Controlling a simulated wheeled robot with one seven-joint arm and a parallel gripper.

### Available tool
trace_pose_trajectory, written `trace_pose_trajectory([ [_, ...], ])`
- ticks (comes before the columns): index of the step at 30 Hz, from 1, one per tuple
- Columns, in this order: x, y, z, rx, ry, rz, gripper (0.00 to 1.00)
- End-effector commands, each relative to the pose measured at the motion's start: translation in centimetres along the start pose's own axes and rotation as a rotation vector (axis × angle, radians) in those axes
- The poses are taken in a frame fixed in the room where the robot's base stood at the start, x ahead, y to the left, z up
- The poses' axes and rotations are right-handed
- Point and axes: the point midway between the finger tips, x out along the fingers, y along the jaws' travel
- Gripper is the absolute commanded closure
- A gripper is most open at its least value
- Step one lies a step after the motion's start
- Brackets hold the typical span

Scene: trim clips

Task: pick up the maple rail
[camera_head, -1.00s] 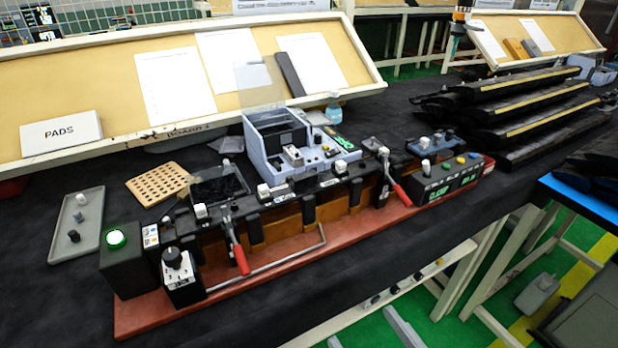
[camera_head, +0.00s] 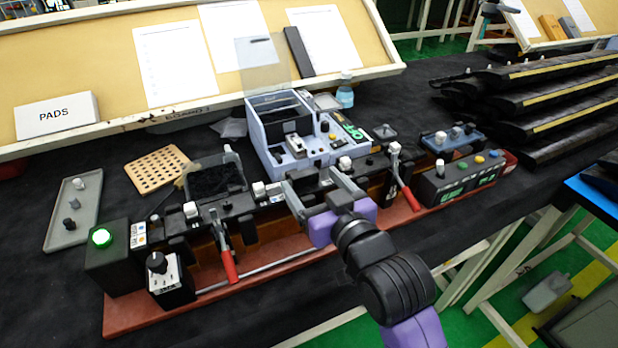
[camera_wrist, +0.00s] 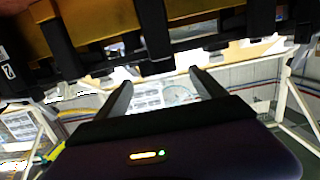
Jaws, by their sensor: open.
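A long orange-brown wooden rail (camera_head: 273,230) stands along the front of the black clamp fixture, partly covered by dark clips and clamps. I take it for the maple rail, but its label is not visible. My gripper (camera_head: 311,181) is over the middle of the fixture, open with nothing between its fingers. Its purple body and wrist hide the rail's middle. In the wrist view, golden-brown wood (camera_wrist: 100,22) with dark clips across it runs along the top, beyond my open fingers (camera_wrist: 161,80). No contact with the rail is visible.
Red-handled toggle clamps (camera_head: 229,262) (camera_head: 410,197) stand left and right of my gripper. A control box with a green-lit button (camera_head: 102,237) is at the left end. A grey-blue bin unit (camera_head: 262,108) stands behind. Black yellow-striped trims (camera_head: 545,97) are stacked at right.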

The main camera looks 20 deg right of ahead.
Motion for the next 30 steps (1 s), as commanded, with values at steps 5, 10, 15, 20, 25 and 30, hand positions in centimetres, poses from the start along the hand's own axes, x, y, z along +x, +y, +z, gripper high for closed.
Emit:
trace_pose_trajectory([
  [5, 1.4, 0.0, 0.3, 0.0, -0.013, 0.0, 0.2],
  [10, 3.0, 0.0, 0.2, 0.0, -0.012, 0.0, 0.2],
  [15, 5.4, 0.1, 0.2, 0.0, -0.012, 0.001, 0.2],
  [20, 7.3, 0.1, 0.3, 0.0, -0.012, 0.001, 0.2],
  [25, 7.8, 0.1, 0.4, 0.0, -0.011, 0.001, 0.2],
  [30, 7.7, 0.1, 0.4, 0.0, -0.011, 0.0, 0.26],
])
